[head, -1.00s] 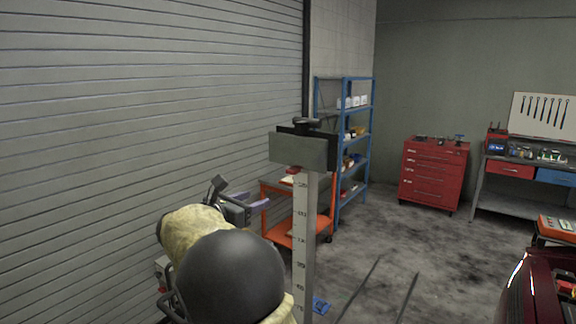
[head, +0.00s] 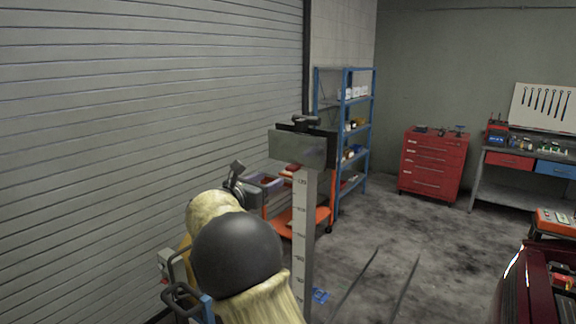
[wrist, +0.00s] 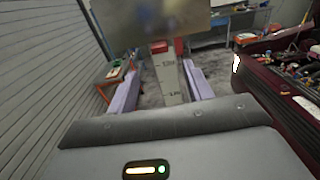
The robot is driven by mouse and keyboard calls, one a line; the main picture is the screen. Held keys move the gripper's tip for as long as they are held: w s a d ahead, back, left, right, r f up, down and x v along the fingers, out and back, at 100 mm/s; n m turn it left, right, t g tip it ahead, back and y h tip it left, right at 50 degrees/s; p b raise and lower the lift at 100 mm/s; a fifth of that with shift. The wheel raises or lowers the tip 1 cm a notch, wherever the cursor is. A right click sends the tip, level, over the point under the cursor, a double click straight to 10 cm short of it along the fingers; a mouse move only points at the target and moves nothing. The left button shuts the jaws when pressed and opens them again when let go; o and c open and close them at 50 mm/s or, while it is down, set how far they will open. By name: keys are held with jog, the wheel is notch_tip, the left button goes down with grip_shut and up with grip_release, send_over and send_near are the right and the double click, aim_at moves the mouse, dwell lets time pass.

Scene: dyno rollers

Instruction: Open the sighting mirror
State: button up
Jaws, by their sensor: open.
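The sighting mirror is likely the flat grey plate (head: 300,148) on top of an upright post, with a dark part behind it and a dark knob on top. The plate also fills the top middle of the wrist view (wrist: 150,22). The pale post (head: 304,230) carries a numbered scale. My gripper (head: 265,182) is left of the post in the head view, partly hidden by my arm. In the wrist view my gripper (wrist: 162,88) is open, its two lavender fingers either side of the post in the picture. The plate appears above and beyond them; I see no contact.
A roller shutter (head: 140,120) runs along the left. An orange cart (head: 282,222) and blue shelves (head: 345,140) stand behind the post. A red tool chest (head: 433,165) and workbench (head: 525,180) are farther back. A dark red car (head: 535,290) is at right. Open floor lies between.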

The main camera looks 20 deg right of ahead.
aim_at(289, 169)
jog(key=p+x, duration=0.4)
jog(key=x, duration=0.6)
jog(key=shift+w+d, duration=0.15)
grip_shut()
